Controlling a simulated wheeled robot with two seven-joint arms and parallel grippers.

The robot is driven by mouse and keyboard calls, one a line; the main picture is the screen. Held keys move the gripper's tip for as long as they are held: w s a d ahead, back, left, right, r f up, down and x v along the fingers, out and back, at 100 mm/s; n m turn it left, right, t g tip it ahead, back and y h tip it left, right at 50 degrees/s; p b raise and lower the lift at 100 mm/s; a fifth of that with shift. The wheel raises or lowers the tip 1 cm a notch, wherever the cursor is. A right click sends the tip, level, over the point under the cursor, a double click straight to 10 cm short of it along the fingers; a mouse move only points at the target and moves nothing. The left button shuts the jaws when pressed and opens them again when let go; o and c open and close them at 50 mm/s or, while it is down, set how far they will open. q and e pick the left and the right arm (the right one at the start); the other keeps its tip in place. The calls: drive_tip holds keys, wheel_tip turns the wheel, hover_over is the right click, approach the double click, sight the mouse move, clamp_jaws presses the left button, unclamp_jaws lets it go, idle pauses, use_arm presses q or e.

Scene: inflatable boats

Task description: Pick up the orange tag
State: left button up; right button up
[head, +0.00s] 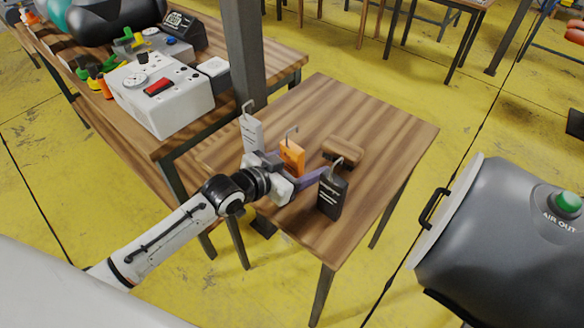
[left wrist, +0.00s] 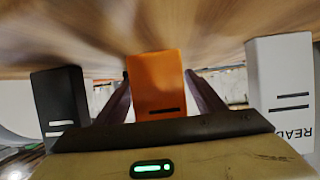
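The orange tag (head: 292,157), a small upright block with a hook on top, stands on the small wooden table. In the left wrist view the orange tag (left wrist: 156,85) shows between my two fingers. My left gripper (head: 289,171) is at the tag, open, with one finger on each side of it. In the left wrist view the left gripper (left wrist: 158,78) has its fingertips close beside the tag; contact cannot be told. A black tag (head: 332,194) stands right of the gripper and a white tag (head: 252,134) left of it. My right gripper is not in view.
A wooden stamp-like block (head: 343,150) lies behind the tags on the small table (head: 385,125). A dark post (head: 245,50) rises behind the white tag. A workbench (head: 285,62) with a white device (head: 160,95) is at left, a grey tank (head: 500,235) at right.

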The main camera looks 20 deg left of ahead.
use_arm(q)
drive_tip(key=c, duration=1)
wheel_tip(320, 180, up, 21)
drive_tip(key=s+n+t+y, duration=0.1)
drive_tip(key=s+n+y, duration=0.1)
drive_tip(key=s+a+r+n+y, duration=0.2)
drive_tip(key=s+a+r+y, duration=0.1)
drive_tip(key=s+a+r, duration=0.2)
wheel_tip(320, 180, up, 3)
drive_tip(key=shift+s+f+n+p, duration=0.2)
drive_tip(key=shift+s+n+p, duration=0.1)
drive_tip(key=shift+n+p, duration=0.1)
